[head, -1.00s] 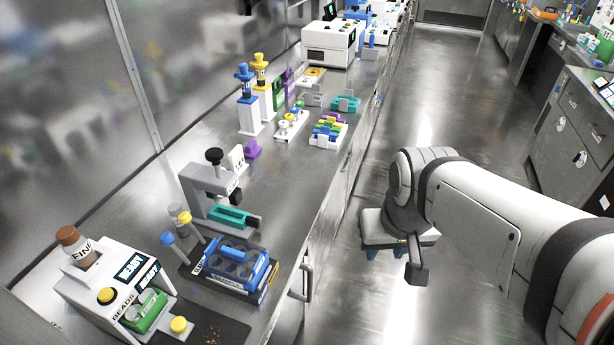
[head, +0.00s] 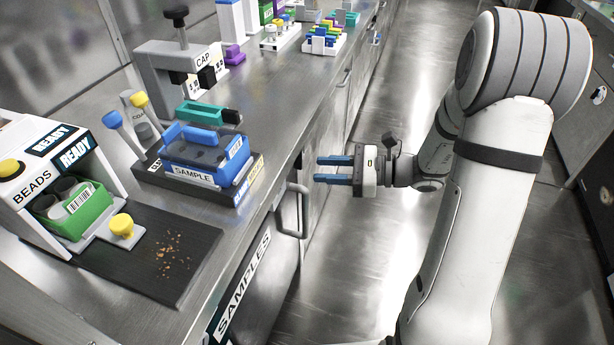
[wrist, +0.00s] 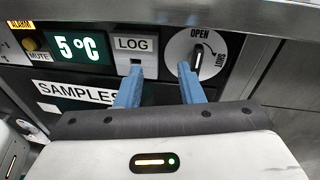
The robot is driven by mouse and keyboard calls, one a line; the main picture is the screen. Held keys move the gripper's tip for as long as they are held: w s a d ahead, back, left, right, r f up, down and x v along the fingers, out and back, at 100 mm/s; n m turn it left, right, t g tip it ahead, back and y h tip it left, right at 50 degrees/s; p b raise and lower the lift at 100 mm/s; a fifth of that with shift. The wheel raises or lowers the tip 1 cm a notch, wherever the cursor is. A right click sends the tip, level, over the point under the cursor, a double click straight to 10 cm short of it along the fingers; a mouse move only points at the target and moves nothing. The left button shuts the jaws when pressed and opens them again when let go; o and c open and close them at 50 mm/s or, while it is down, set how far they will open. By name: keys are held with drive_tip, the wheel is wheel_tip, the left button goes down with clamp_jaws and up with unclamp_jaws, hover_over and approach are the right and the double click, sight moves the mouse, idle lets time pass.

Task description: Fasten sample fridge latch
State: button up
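The sample fridge's front (head: 252,318), marked SAMPLES, shows under the bench in the head view. In the wrist view its panel (wrist: 20,75) carries a 5°C display and a LOG plate. My gripper (head: 317,169) is open and empty, with blue fingers pointing at the bench front. In the wrist view my gripper (wrist: 159,70) has its right fingertip at or just below the latch handle; contact cannot be told.
A bar handle (head: 281,222) sticks out of the bench front near my gripper. The bench edge (wrist: 150,12) overhangs the panel. On the bench stand a blue SAMPLE rack (head: 207,150), a BEADS machine (head: 20,180) and a CAP press (head: 165,65). The floor aisle is clear.

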sight(302, 162)
drive_tip(key=w+d+f+m+t+b, duration=0.2)
drive_tip(key=w+f+m+t, duration=0.1)
drive_tip(key=f, duration=0.1)
drive_tip(key=x, duration=0.2)
drive_tip(key=b+x, duration=0.1)
drive_tip(key=x, duration=0.4)
drive_tip(key=shift+w+a+r, duration=0.15)
drive_tip(key=shift+w+r, duration=0.05)
drive_tip(key=shift+r, duration=0.2)
drive_tip(key=shift+c, duration=0.4)
clamp_jaws()
